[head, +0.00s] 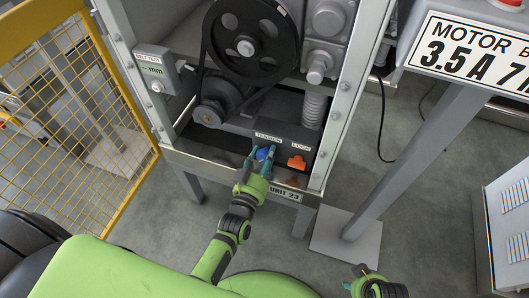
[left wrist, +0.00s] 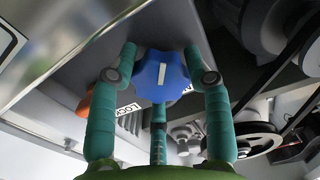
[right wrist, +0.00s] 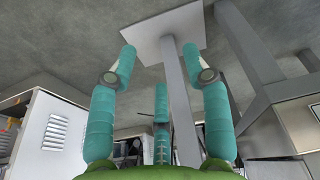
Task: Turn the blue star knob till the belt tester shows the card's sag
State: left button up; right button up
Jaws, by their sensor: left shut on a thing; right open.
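The blue star knob (head: 264,154) sits on the dark panel under the TENSION label. In the left wrist view the blue star knob (left wrist: 162,82) has a white mark on its face and lies between my fingers. My left gripper (head: 256,160) is shut on it. The belt tester (head: 152,68) is the grey box on the machine's left post; its display ends in "mm", and its figure is too small to read. The card (head: 476,58) at upper right reads MOTOR and "3.5 A 7", cut off; no sag value shows. My right gripper (right wrist: 162,72) is open and empty.
An orange lock knob (head: 297,162) sits right of the blue knob under its LOCK label. The belt and large pulley (head: 246,44) are above. A yellow mesh guard (head: 82,100) stands at left. A grey post (head: 420,140) and a vented cabinet (head: 510,230) stand at right.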

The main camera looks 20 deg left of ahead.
pick_arm(q)
jog(key=shift+w+r+n+p, duration=0.2)
jog(key=shift+r+n+p, duration=0.3)
jog(key=shift+n, duration=0.7)
pick_arm(e)
jog(key=shift+s+f, duration=0.25)
jog(key=shift+f, duration=0.45)
jog(key=shift+s+f, duration=0.2)
jog(key=shift+f, duration=0.5)
pick_arm(q)
jog(key=o, duration=1.1)
jog(key=shift+o, duration=0.2)
jog(key=shift+s+f, duration=0.1)
jog(key=shift+f, duration=0.15)
jog(key=shift+s, duration=0.25)
jog(key=s, duration=1.1)
jog(key=shift+s+a, duration=0.2)
jog(key=shift+s, duration=0.05)
